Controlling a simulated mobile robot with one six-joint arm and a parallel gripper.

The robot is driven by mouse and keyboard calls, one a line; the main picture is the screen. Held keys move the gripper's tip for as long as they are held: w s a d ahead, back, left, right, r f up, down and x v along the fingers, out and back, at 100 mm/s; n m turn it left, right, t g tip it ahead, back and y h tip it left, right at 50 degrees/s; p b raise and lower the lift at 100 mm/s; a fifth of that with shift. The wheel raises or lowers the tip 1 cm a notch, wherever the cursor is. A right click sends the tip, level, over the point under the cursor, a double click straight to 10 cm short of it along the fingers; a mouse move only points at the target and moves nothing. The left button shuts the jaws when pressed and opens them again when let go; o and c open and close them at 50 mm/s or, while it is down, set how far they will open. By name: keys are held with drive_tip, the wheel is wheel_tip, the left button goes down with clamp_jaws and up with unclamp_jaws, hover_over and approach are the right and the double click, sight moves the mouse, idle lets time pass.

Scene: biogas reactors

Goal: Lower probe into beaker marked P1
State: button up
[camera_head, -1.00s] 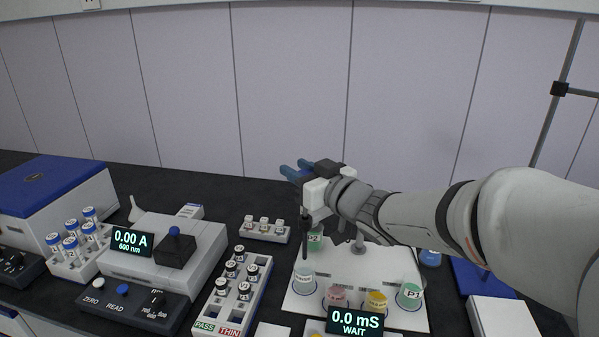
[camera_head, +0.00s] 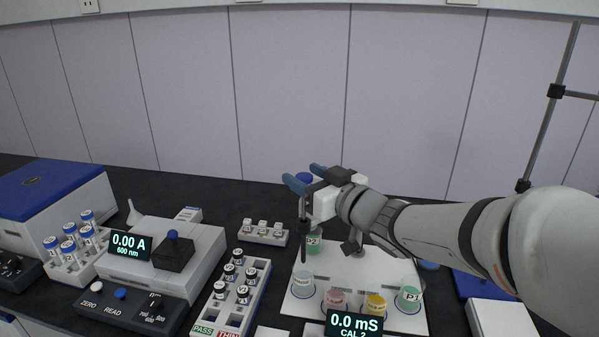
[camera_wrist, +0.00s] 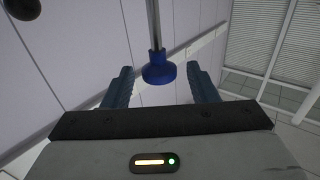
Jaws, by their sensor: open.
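The beaker marked P1 (camera_head: 410,298) has a green label and stands at the front right of the white mat. A slim dark probe (camera_head: 303,240) hangs upright above the mat's left side, apart from the P1 beaker. A blue knob (camera_head: 304,178) shows above the probe. My gripper (camera_head: 302,176) is at this knob, with its blue fingers spread. In the wrist view a blue knob (camera_wrist: 158,70) on a metal rod sits between the open fingers, with gaps on both sides. The probe's tip is in front of or over the white-labelled beaker (camera_head: 303,284); I cannot tell which.
Pink (camera_head: 335,298) and yellow (camera_head: 375,304) beakers stand left of P1. Another green-labelled beaker (camera_head: 313,243) is behind, partly hidden. The meter (camera_head: 353,324) reads 0.0 mS, CAL 2. A vial rack (camera_head: 235,285) and photometer (camera_head: 165,250) stand left.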

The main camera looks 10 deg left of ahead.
drive_tip(key=v, duration=0.5)
drive_tip(key=shift+c, duration=0.3)
drive_tip(key=shift+w+d, duration=0.15)
drive_tip(key=shift+w, duration=0.1)
drive_tip(key=shift+c, duration=0.5)
drive_tip(key=w+d+f+m+t+h+b, duration=0.2)
drive_tip(key=w+d+f+m+t+h, duration=0.1)
drive_tip(key=w+f+m+t+h, duration=0.45)
drive_tip(key=w+a+m+g+h+p, duration=0.1)
drive_tip(key=w+a, duration=0.1)
drive_tip(key=w, duration=0.3)
drive_tip(key=shift+w+f+g, duration=0.35)
drive_tip(key=shift+w, duration=0.05)
drive_tip(key=shift+m, duration=0.25)
